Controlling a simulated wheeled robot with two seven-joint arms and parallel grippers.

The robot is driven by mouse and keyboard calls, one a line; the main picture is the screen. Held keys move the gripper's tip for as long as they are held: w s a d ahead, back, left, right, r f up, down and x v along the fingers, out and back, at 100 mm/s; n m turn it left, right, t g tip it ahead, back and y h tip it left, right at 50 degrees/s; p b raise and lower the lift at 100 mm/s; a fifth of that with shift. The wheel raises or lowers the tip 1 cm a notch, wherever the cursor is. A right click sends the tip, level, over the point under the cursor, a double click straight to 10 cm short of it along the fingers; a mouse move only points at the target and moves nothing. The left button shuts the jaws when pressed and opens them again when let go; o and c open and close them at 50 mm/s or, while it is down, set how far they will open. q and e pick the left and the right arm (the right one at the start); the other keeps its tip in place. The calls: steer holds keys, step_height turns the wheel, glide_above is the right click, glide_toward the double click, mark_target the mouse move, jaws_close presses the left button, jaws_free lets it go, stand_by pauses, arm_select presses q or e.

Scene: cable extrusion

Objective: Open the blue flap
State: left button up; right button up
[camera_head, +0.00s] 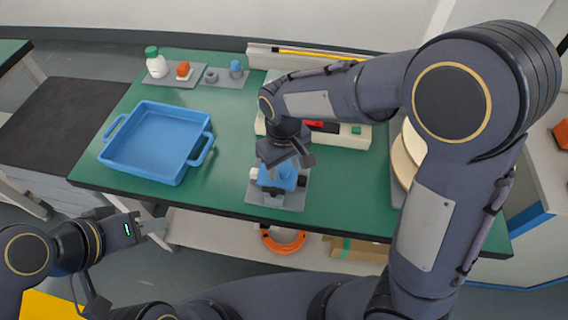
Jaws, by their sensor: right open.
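The blue flap (277,181) is part of a small blue device on a grey base plate (293,200) near the front edge of the green table. My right gripper (288,160) is directly above and partly over the blue part, pointing down, and is open. It hides the top and back of the device, so I cannot tell whether it touches the flap or how far the flap is raised. My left gripper (160,228) is low at the left, off the table's front edge, away from the device. Its fingers are small and hard to read.
A blue tray (152,143) with handles stands on the left of the green table (225,108). A grey holder (199,77) at the back carries a white bottle (156,63) and small parts. A white device with a red part (322,127) lies behind my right gripper.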

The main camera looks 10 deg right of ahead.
mark_target(284, 166)
jaws_close()
stand_by(0.3)
steer(key=shift+w+d+r+g+p, duration=0.15)
steer(key=shift+r+g+p, duration=0.2)
steer(key=shift+p, duration=0.3)
steer(key=g+p, duration=0.1)
steer(key=p, duration=0.1)
steer(key=w+r+g+y+p, duration=0.1)
steer(key=w+r+g+p, duration=0.1)
steer(key=p, duration=0.1)
steer(key=shift+w+d+g+p, duration=0.1)
steer(key=shift+d+g+p, duration=0.15)
steer(key=shift+g+p, duration=0.1)
steer(key=shift+w+d+r+g+y+p, duration=0.15)
steer(key=shift+w+g+y+p, duration=0.2)
steer(key=shift+g+p, duration=0.2)
steer(key=shift+w+d+r+g+y+p, duration=0.15)
steer(key=shift+w+g+y+p, duration=0.1)
steer(key=shift+w+g+p, duration=0.25)
steer(key=shift+s, duration=0.1)
